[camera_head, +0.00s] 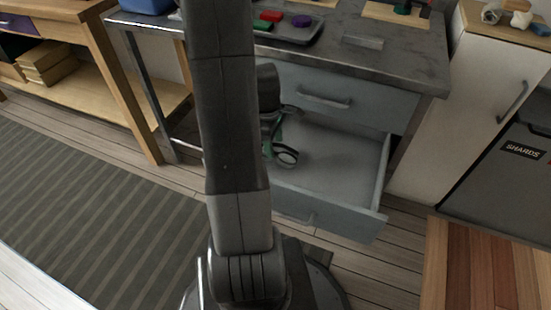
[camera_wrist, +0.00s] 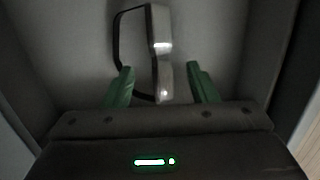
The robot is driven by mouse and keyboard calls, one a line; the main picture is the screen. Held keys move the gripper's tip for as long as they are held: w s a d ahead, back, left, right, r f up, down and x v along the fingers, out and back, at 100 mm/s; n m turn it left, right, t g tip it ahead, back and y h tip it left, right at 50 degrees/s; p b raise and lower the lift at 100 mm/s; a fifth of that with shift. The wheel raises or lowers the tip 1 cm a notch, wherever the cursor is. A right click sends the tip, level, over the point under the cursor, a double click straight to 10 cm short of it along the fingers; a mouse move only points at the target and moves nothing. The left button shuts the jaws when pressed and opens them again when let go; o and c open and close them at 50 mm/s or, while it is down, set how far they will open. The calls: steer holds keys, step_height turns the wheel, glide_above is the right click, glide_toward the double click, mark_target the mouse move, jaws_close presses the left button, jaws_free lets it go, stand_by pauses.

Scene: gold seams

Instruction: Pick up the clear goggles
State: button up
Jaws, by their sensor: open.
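The clear goggles (camera_wrist: 160,42) lie in the open lower drawer (camera_head: 340,156), with a pale lens body and a dark strap looping to the left in the wrist view. In the head view the goggles (camera_head: 287,157) show as a small dark-edged shape at the drawer's left part, beside my gripper. My gripper (camera_wrist: 162,84) is open, with its green fingers on either side of the goggles' near end. It holds nothing. Whether a finger touches the strap I cannot tell. In the head view my arm hides the drawer's left side and part of my gripper (camera_head: 272,148).
The closed upper drawer (camera_head: 330,98) and grey worktop (camera_head: 400,65) sit above the open drawer. A tray (camera_head: 287,32) with coloured pieces is on the worktop. A white cabinet (camera_head: 455,95) and a bin labelled SHARDS (camera_head: 500,180) stand to the right. The drawer's right part is empty.

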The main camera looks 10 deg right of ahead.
mark_target(275, 152)
steer(key=f, duration=0.1)
steer(key=f+b, duration=0.1)
steer(key=f, duration=0.1)
steer(key=f+b, duration=0.1)
steer(key=f, duration=0.1)
steer(key=shift+s+d, duration=0.1)
steer(key=shift+s, duration=0.15)
steer(key=shift+r, duration=0.15)
steer(key=c, duration=1.1)
